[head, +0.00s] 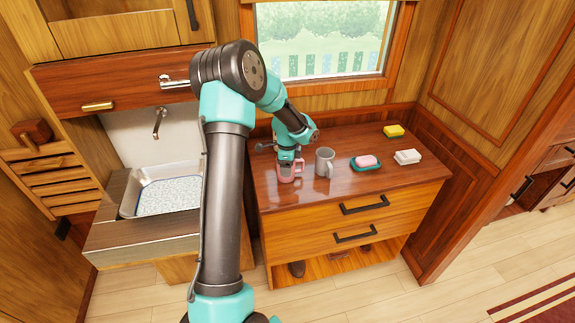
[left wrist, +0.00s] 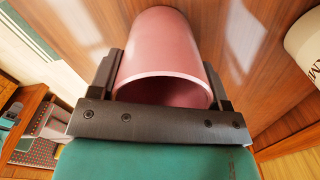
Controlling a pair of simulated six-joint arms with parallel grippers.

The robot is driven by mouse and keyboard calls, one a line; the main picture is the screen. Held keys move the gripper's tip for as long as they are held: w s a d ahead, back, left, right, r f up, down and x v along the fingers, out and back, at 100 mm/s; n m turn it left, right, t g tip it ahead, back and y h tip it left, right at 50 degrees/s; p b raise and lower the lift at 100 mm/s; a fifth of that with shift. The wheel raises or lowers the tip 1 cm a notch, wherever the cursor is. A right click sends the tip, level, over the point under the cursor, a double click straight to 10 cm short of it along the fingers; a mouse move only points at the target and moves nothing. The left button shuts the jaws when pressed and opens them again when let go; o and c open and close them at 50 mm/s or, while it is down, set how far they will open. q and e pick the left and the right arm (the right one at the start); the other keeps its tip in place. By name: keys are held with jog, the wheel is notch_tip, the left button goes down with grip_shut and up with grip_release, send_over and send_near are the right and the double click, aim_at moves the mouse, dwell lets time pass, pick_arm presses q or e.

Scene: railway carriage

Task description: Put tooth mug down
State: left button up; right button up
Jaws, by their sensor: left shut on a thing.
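A pink mug (head: 288,173) is upright at the left part of the wooden counter top (head: 300,203). My left gripper (head: 289,160) is shut on the pink mug from above. In the left wrist view the pink mug (left wrist: 165,40) sits between the two dark fingers of the gripper (left wrist: 163,85), its open rim toward the camera. I cannot tell whether its base touches the counter. A grey mug (head: 325,163) stands just right of it, apart from it. My right gripper is not in view.
A pink soap on a green dish (head: 367,163), a white block (head: 407,157) and a yellow-green sponge (head: 393,131) are further right on the counter. A sink basin (head: 165,196) is at the left. The counter's front strip is clear. A window (head: 325,50) is behind.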

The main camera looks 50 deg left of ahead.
pick_arm(q)
jog(key=o, duration=1.2)
jog(key=shift+c, duration=0.2)
notch_tip(320, 180, up, 18)
jog(key=shift+f, duration=0.25)
grip_shut()
dwell(0.7)
dwell(0.6)
